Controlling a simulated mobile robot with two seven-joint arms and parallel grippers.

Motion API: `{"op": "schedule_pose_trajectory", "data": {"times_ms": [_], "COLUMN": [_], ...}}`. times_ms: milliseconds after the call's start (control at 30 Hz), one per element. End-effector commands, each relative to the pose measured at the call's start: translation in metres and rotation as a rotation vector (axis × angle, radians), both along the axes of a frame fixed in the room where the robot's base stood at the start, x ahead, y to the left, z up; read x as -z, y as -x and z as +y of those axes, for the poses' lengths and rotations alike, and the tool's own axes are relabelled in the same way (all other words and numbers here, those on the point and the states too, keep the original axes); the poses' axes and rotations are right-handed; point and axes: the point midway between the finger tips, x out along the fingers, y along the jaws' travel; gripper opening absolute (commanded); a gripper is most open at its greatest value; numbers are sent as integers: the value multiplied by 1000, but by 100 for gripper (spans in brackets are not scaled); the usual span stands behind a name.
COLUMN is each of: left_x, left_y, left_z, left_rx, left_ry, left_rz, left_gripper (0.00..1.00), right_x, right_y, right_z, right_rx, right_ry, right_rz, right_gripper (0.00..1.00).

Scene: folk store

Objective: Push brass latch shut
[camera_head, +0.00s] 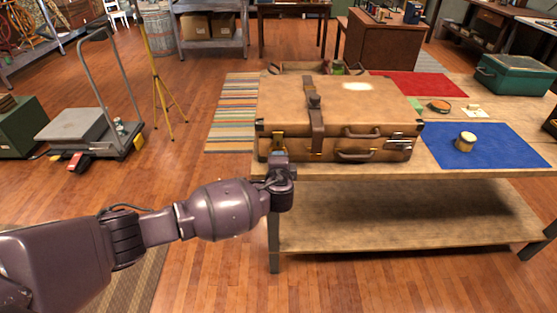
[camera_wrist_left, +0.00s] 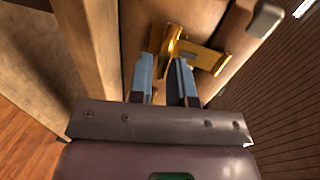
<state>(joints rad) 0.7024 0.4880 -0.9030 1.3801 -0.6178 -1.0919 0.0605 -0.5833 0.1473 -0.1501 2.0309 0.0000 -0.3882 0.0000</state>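A closed brown leather suitcase (camera_head: 340,108) lies flat on the table with its front towards me. In the left wrist view a brass latch (camera_wrist_left: 205,58) sits on the suitcase front, with a plate and a piece standing out from it. My left gripper (camera_head: 279,157) is at the suitcase's front left corner and hides that part in the head view. In the wrist view its two blue-grey fingers (camera_wrist_left: 162,62) are a little apart, tips right at the latch's near end; whether they touch it I cannot tell. My right gripper is not in view.
The table (camera_head: 460,174) has a lower shelf (camera_head: 400,221). A blue mat (camera_head: 495,147) with a small round tin (camera_head: 465,141) lies right of the suitcase. A green box (camera_head: 515,74) and a red mat (camera_head: 425,85) are farther back. A cart (camera_head: 85,132) stands on the floor left.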

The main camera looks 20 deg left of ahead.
Motion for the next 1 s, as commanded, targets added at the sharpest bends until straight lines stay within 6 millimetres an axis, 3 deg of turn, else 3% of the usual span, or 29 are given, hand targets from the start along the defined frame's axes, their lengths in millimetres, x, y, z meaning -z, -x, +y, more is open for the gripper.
{"op": "schedule_pose_trajectory", "data": {"times_ms": [33,100,467,1000], "left_x": [1,0,-3,-21], "left_y": [0,0,4,84], "left_z": [0,0,-1,-24], "left_rx": [0,0,0,1], "left_ry": [-1,-1,-2,0], "left_rz": [1,0,-3,-1], "left_gripper": [27,37,37,37], "right_x": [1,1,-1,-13], "right_y": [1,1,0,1], "right_z": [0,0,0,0], "right_rx": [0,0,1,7], "right_ry": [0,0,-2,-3], "right_rz": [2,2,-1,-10], "right_gripper": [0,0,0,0]}}
